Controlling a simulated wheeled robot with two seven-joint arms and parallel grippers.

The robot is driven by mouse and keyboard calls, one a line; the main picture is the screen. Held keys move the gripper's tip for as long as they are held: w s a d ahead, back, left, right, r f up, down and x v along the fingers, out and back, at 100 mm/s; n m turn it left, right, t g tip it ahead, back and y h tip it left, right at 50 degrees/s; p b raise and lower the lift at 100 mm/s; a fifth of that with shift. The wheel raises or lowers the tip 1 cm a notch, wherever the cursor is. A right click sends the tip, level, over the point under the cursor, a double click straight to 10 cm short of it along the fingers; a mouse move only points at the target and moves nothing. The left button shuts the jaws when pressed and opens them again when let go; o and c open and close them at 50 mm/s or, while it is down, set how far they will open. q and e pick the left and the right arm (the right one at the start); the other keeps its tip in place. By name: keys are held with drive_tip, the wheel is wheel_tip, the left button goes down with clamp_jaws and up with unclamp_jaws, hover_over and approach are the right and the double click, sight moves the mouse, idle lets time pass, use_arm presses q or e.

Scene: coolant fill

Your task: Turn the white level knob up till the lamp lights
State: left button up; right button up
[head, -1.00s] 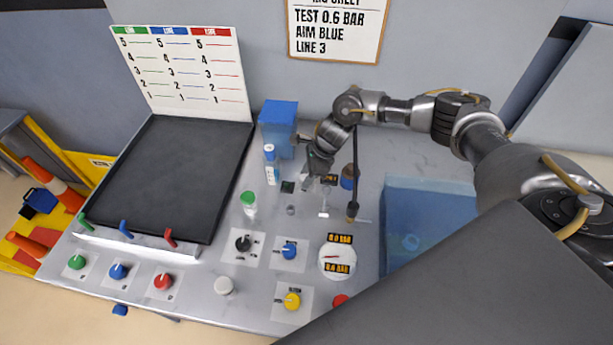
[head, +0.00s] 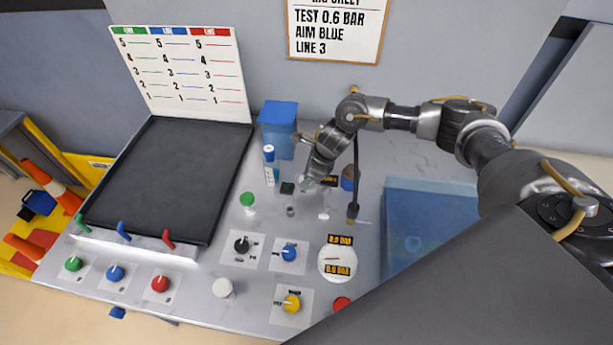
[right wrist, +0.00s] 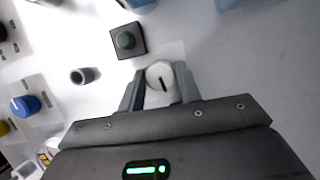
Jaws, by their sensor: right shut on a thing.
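The white level knob (right wrist: 161,82) shows in the right wrist view as a round white knob with a dark pointer line. My right gripper (right wrist: 160,88) is shut on it, with one finger on each side. In the head view my right gripper (head: 308,182) is low over the panel and hides the knob. The lamp (right wrist: 125,40) is a dark green dome on a black square box, just beyond the knob. It looks unlit. The lamp box also shows in the head view (head: 287,188). My left gripper is not in view.
A small grey cylinder (right wrist: 85,76) stands near the knob. A clear blue tank (head: 430,225) is to the right; a gauge (head: 337,262) is in front.

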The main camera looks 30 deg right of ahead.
drive_tip(key=o, duration=1)
drive_tip(key=shift+w, duration=0.15)
drive_tip(key=shift+r, duration=0.1)
drive_tip(key=b+v, duration=0.3)
drive_tip(key=v, duration=0.7)
drive_tip(key=shift+d+r, duration=0.15)
drive_tip(key=shift+r, duration=0.15)
